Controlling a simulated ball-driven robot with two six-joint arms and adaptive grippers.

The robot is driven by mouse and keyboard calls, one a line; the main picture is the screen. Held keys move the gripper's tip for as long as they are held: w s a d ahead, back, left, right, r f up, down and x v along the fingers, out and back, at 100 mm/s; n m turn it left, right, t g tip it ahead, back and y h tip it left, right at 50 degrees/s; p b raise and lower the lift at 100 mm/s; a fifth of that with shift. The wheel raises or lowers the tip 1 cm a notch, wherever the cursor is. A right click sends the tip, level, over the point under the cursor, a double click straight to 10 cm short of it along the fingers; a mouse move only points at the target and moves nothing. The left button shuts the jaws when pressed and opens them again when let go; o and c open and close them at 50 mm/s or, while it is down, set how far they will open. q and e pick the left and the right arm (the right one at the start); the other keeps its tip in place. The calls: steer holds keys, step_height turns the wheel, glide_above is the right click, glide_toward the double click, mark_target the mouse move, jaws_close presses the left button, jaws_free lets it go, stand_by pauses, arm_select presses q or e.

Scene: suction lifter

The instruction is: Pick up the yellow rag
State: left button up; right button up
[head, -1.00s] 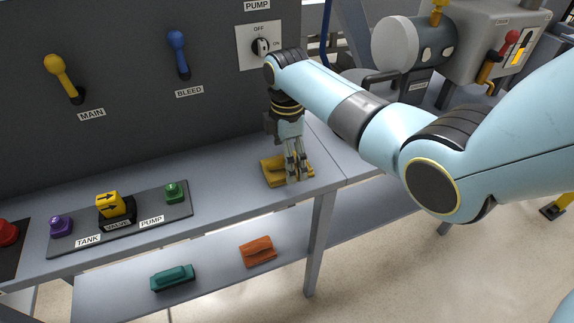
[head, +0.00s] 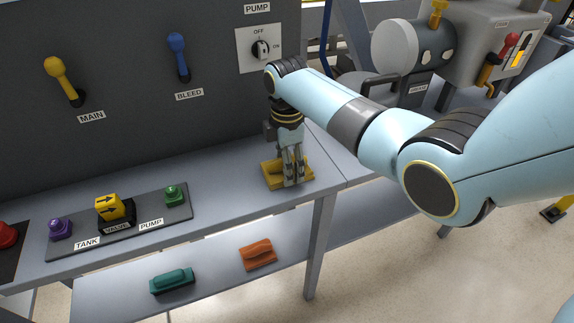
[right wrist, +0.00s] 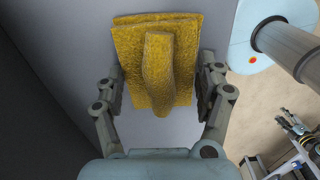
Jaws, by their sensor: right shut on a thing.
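The yellow rag (head: 273,174) lies on the bench top near its right end, in the head view. In the right wrist view the rag (right wrist: 157,60) is a folded square with a raised ridge along its middle. My right gripper (head: 292,182) points down at the rag and is shut on it, its fingers hiding part of it. In the right wrist view the fingers of my right gripper (right wrist: 160,80) stand on either side of the rag. A small grey jointed part at the lower right there may be my left gripper (right wrist: 293,125); its fingers are too small to read.
An orange cloth-like piece (head: 258,254) and a teal block (head: 172,280) lie on the lower shelf. A button panel (head: 142,225) stands to the left on the bench. The dark wall behind bears a yellow lever (head: 62,80), a blue lever (head: 179,55) and a pump knob (head: 261,49).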

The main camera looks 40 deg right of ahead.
steer(key=shift+r, duration=0.1)
steer(key=shift+r, duration=0.25)
steer(key=r, duration=0.2)
steer(key=s+r, duration=0.1)
steer(key=r, duration=0.1)
steer(key=shift+d+p, duration=0.15)
steer(key=shift+p, duration=0.25)
steer(key=s+d+r+p, duration=0.1)
steer(key=s+r, duration=0.5)
steer(key=s, duration=0.4)
steer(key=shift+s+d+r, duration=0.15)
steer(key=shift+s+d, duration=0.15)
steer(key=shift+d, duration=0.05)
